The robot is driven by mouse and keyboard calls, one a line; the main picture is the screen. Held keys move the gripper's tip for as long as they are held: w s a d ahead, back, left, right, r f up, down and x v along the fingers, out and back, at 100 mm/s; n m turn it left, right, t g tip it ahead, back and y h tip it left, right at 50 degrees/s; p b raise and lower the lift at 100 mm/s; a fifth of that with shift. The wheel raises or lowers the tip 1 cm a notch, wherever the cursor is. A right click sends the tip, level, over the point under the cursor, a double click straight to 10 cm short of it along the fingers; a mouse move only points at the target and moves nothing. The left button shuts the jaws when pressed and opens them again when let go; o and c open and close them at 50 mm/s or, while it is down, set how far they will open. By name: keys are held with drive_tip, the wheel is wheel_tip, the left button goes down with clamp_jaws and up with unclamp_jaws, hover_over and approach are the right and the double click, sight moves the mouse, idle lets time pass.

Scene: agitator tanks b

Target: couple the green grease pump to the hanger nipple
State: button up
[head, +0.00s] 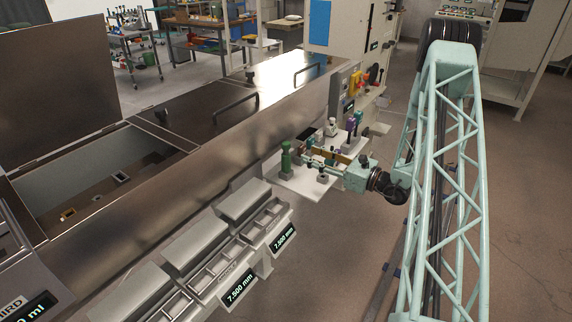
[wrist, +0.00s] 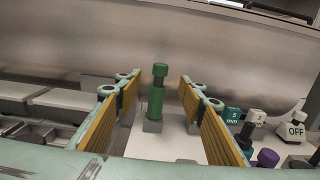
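The green grease pump (head: 286,160) stands upright near the left end of a white shelf. In the wrist view the green pump (wrist: 157,98) is ahead, centred in the gap between the fingers, its base in a grey holder. My gripper (head: 307,157) is open, low over the shelf, its fingers pointing at the pump. In the wrist view a finger with an ochre pad stands on either side of the gap. I cannot tell whether the fingertips reach the pump; no contact shows. I cannot make out the hanger nipple in either view.
Purple (head: 351,125) and white-topped (head: 331,128) tools stand on the shelf beyond my gripper. A long steel tank casing runs behind, with an open hatch (head: 100,172) at left and handles on its lids. Display units (head: 240,288) stand at the front.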

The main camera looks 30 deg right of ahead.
sight(286, 143)
drive_tip(key=shift+b+x, duration=0.5)
drive_tip(key=shift+x, duration=3.25)
drive_tip(key=shift+w+a, duration=0.1)
drive_tip(key=shift+b+x, duration=0.65)
drive_tip(key=shift+x, duration=1.85)
drive_tip(key=shift+r, duration=0.15)
clamp_jaws()
